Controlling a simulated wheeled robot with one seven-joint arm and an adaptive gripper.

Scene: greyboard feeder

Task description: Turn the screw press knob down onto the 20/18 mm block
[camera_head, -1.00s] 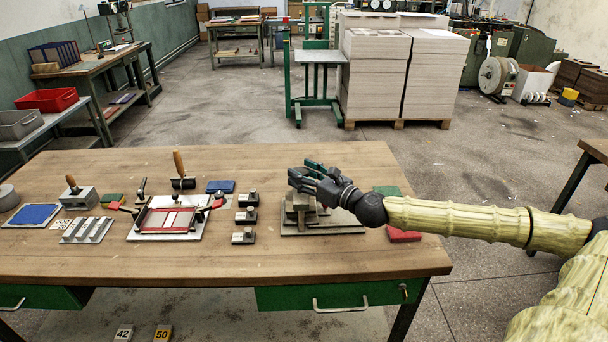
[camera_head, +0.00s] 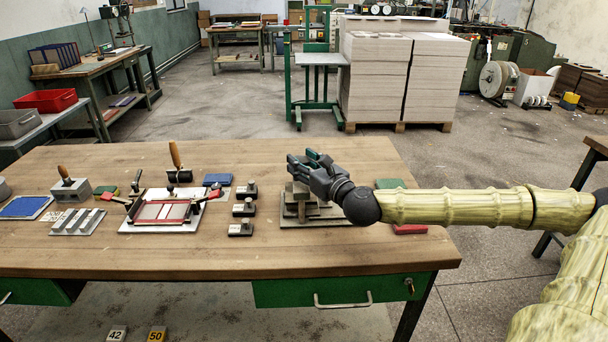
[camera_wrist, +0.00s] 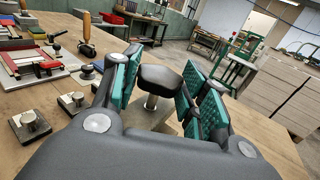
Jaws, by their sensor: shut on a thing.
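The screw press (camera_head: 318,220) stands on a flat base at the right of the wooden bench. The knob shows between the pads in the wrist view. My gripper hides the knob and the upper press in the head view. I cannot tell how far the screw is from a block beneath it.
Several small black blocks with metal knobs (camera_head: 243,208) stand left of the press. A red-framed fixture (camera_head: 163,211) lies further left. A green pad (camera_head: 390,184) and a red one (camera_head: 410,229) lie near my arm. The bench front is clear.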

